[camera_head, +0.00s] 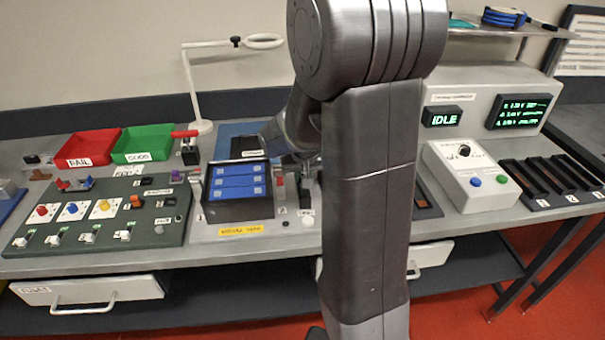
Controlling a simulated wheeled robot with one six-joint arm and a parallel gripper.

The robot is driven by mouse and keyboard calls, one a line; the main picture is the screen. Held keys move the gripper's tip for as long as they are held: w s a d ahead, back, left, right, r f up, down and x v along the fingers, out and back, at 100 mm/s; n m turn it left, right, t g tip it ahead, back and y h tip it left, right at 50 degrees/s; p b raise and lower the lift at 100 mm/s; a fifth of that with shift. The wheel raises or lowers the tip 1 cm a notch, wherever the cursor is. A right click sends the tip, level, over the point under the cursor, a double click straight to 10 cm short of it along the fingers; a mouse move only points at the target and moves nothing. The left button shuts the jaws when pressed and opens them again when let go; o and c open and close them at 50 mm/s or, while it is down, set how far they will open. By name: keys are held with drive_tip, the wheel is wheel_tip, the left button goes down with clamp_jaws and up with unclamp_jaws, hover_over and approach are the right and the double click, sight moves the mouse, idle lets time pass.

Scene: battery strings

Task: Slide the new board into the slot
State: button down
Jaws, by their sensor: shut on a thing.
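My gripper (304,160) is largely hidden behind my own upright arm, just right of a dark rack (240,209) holding blue modules. Only a dark part of its end shows, low over the bench. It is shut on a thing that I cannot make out. I cannot pick out the new board in this view. I cannot tell which slot is meant; the area behind my arm is hidden. A black frame with several long slots (551,181) lies at the far right of the bench, apart from my gripper.
A green switch panel (100,222), a red tray (88,147) and a green tray (143,145) are at left. A white lamp stand (193,85) rises behind. A white button box (467,178) and a console reading IDLE (480,108) stand right of my arm.

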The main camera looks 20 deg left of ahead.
drive_tip(key=c, duration=1.3)
unclamp_jaws()
drive_tip(key=v, duration=1.3)
drive_tip(key=shift+s+r, duration=0.2)
drive_tip(key=shift+r, duration=0.15)
drive_tip(key=x, duration=1.4)
drive_tip(key=shift+d, duration=0.1)
drive_tip(key=shift+r, duration=0.25)
